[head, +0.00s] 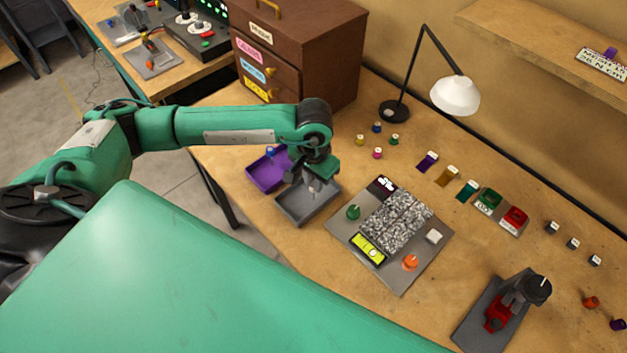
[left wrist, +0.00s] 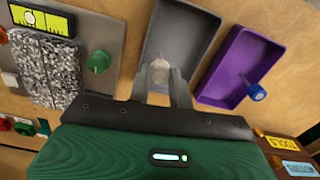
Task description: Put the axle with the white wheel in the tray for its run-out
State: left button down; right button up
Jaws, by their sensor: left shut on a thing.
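My left gripper (head: 312,184) points down over the grey tray (head: 293,213). It is shut on the axle with the white wheel (left wrist: 160,68), whose pale round end shows between the fingers in the left wrist view; the rest of the axle is mostly hidden. The grey tray (left wrist: 190,32) lies beyond the fingertips there. I cannot tell whether the axle touches the tray floor. A purple tray (head: 264,177) stands next to the grey one and holds an axle with a blue wheel (left wrist: 257,92). My right gripper is not in view.
A slot track board with a grey speckled surface (head: 393,222), a green knob (head: 353,212) and an orange knob (head: 410,263) lies right of the trays. A brown drawer cabinet (head: 325,60) and a lamp (head: 455,95) stand behind. Several small coloured wheels sit near the lamp.

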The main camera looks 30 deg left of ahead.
pick_arm(q)
jog(key=shift+f, duration=0.9)
jog(key=shift+f, duration=0.1)
jog(key=shift+f, duration=0.1)
jog(key=c, duration=1.3)
grip_release()
jog(key=shift+o, duration=0.2)
